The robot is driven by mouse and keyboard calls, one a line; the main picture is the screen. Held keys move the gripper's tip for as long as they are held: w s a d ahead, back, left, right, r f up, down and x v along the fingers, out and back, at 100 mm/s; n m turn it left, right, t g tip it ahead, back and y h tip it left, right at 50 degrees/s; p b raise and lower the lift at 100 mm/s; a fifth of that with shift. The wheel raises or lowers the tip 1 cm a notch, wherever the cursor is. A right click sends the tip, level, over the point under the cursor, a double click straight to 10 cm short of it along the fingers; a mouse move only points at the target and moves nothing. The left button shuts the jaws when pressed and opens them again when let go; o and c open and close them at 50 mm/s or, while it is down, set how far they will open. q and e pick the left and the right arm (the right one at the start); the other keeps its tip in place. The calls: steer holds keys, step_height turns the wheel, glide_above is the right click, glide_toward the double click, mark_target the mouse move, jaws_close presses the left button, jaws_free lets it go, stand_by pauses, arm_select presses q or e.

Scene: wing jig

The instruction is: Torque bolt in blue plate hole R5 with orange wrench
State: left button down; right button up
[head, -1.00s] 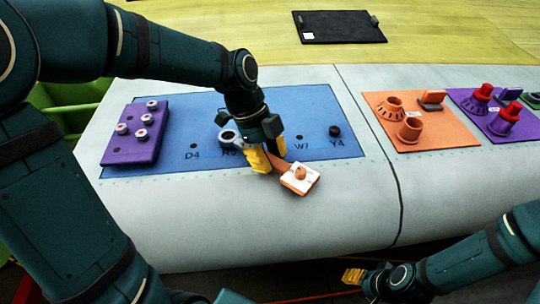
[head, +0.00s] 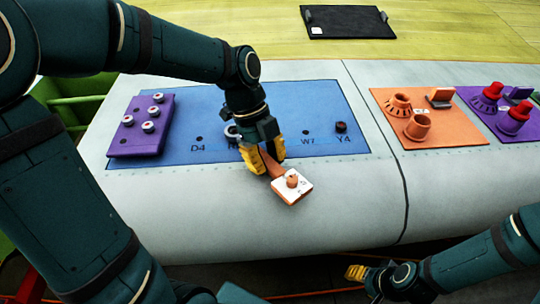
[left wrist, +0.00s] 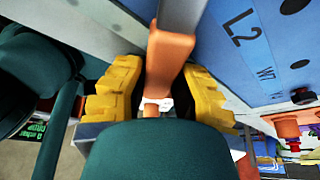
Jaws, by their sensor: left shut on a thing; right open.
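The orange wrench (head: 274,166) is held in my left gripper (head: 264,160), which is shut on its handle. Its grey ring end (head: 232,131) is over the blue plate (head: 190,115) near the mostly covered R5 label, left of my gripper. I cannot tell how the ring sits on a bolt, as the hole is hidden. The handle's white-and-orange end block (head: 292,187) hangs past the plate's front edge. In the left wrist view the orange handle (left wrist: 168,62) lies between the yellow fingers (left wrist: 160,95). My right gripper (head: 357,272) is open and empty, low at the right.
A purple block (head: 141,128) with several bolts is on the blue plate's left. A dark bolt (head: 341,127) is near Y4. An orange panel (head: 450,132) with orange parts and a purple panel (head: 482,121) with red-topped parts lie right. A black tray (head: 347,22) lies behind.

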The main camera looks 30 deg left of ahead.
mark_target(234, 184)
arm_select(q)
steer(key=shift+s+a+f+m+g, duration=0.1)
steer(key=shift+s+a+m+g, duration=0.2)
steer(key=shift+s+m, duration=0.3)
steer(key=shift+s+a+m+g, duration=0.2)
steer(key=shift+s+a+m, duration=0.15)
steer(key=shift+s+m, duration=0.2)
steer(key=shift+s+a+m+g+y+p, duration=0.45)
steer(key=shift+s+a+m, duration=0.45)
steer(key=shift+m, duration=0.35)
steer(key=shift+s+a+m+g+y+p, duration=0.3)
steer(key=shift+s+a+m+y, duration=0.15)
steer(key=shift+s+a+m, duration=0.5)
steer(key=shift+w+m, duration=0.2)
steer(key=shift+m, duration=0.05)
